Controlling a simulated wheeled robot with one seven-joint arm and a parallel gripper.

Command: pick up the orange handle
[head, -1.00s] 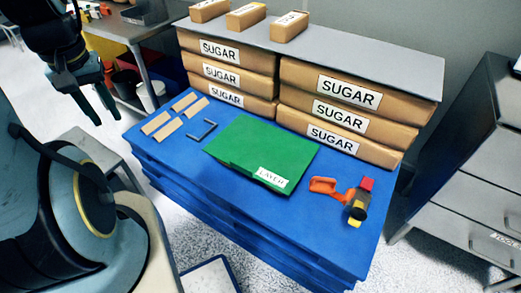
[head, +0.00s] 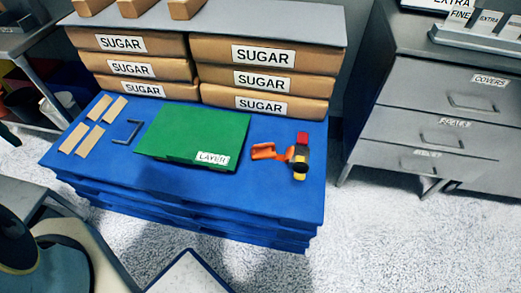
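The orange handle (head: 264,151) lies on the right part of the blue platform (head: 265,211), just right of the green board (head: 190,133). Its right end meets a small part coloured black, yellow and red (head: 301,158); I cannot tell whether they are joined. My gripper is outside the head view now. Only part of my own arm shows at the lower left.
Tan strips (head: 88,138) and a dark U-shaped bracket (head: 127,131) lie left of the board. A grey drawer cabinet (head: 440,117) stands right. Speckled floor in front of it is clear.

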